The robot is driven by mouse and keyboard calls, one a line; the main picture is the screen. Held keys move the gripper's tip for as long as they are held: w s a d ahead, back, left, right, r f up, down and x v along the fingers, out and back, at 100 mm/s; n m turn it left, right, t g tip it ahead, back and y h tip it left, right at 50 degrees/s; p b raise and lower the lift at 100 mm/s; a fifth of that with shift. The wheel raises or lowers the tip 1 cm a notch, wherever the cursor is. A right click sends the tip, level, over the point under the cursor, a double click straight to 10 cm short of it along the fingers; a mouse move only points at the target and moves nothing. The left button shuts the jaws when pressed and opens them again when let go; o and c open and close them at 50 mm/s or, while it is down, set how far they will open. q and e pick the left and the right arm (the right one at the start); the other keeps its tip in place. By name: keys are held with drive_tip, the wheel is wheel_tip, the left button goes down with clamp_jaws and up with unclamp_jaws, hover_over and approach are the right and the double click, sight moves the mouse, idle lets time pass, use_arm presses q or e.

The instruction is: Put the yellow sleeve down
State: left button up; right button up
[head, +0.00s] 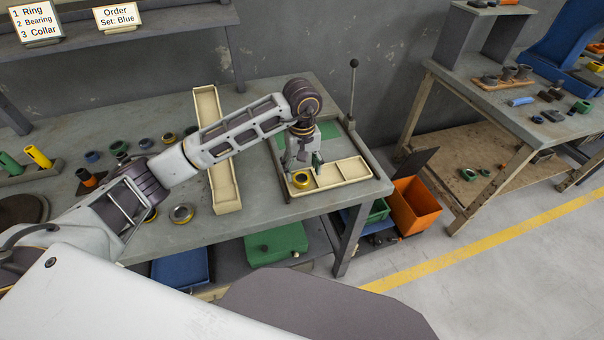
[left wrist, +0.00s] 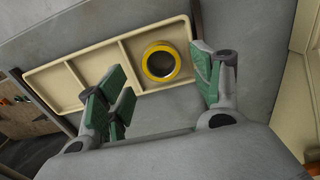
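The yellow sleeve (head: 301,180), a short ring with a dark inside, sits in the left end compartment of the cream divided tray (head: 345,172). In the left wrist view the sleeve (left wrist: 161,62) stands upright in the right end compartment of the tray (left wrist: 55,88), its opening facing up. My left gripper (head: 303,163) is just above that compartment. In the left wrist view its green-padded fingers (left wrist: 162,85) are wide apart with nothing between them; the sleeve shows beyond them, clear of both pads. My right gripper is not in view.
A long cream tray (head: 228,190) lies left of the divided one. Several rings and a yellow cylinder (head: 38,157) stand further left on the bench. A black-knobbed lever (head: 353,64) rises behind the divided tray. An orange bin (head: 416,206) is below the bench's right end.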

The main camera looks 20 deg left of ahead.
use_arm(q)
wheel_tip(320, 180, up, 8)
drive_tip(key=shift+r+b, duration=0.2)
drive_tip(key=shift+b, duration=0.15)
idle(0.8)
